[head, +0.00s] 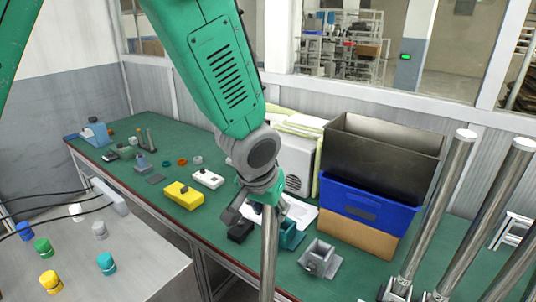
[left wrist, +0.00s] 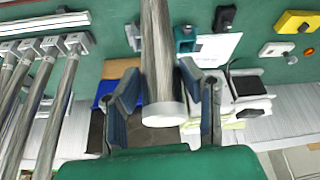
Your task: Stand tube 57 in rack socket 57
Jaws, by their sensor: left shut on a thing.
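My left gripper (head: 258,203) is shut on a long grey metal tube (head: 269,255), which hangs down past the bottom edge of the head view. In the left wrist view the held tube (left wrist: 157,50) lies between the two fingers (left wrist: 162,85), with its pale round end cap (left wrist: 164,115) near the palm. Several similar tubes stand at the right of the head view, one of them (head: 440,205) nearest the bins. Grey sockets (head: 397,289) show at their feet. The held tube's lower end and any numbers cannot be made out. My right gripper is not in view.
A green bench (head: 345,276) runs along the wall. On it are a dark bin (head: 385,150) over a blue bin (head: 365,207), a grey fixture (head: 320,258), a yellow box (head: 183,195) and small parts. A grey cabinet (head: 130,265) with coloured knobs stands at front left.

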